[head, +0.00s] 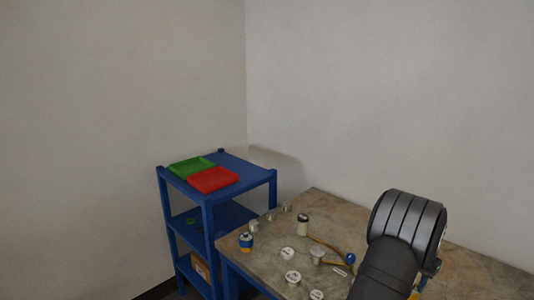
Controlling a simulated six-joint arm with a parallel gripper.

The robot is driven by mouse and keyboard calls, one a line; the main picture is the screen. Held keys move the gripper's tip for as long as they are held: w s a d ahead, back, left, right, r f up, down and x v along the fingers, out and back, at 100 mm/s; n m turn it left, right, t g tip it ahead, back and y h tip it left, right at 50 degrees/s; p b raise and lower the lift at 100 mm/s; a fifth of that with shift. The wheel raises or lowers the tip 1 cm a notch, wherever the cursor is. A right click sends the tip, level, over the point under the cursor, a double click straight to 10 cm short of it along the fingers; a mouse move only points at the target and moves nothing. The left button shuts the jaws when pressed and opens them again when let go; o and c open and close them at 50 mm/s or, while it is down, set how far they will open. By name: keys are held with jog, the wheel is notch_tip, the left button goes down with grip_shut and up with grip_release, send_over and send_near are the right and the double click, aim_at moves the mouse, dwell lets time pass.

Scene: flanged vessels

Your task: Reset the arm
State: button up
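Part of my arm fills the lower right of the head view, a thick dark grey joint with a black link below it. It stands in front of the right part of the table (470,272). My gripper does not show; it is out of the frame or hidden behind the arm. Several small flanged vessels stand on the table, among them a blue one (246,242) at the left edge, a white dark-topped one (303,226) at the back and a grey one (317,255) near the middle.
A blue shelf unit (240,194) stands left of the table. A green tray (191,167) and a red tray (213,179) lie on its top, and a cardboard box (201,267) sits low in it. White round pieces (293,277) and a brown hose (327,246) lie on the table. Walls close the back.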

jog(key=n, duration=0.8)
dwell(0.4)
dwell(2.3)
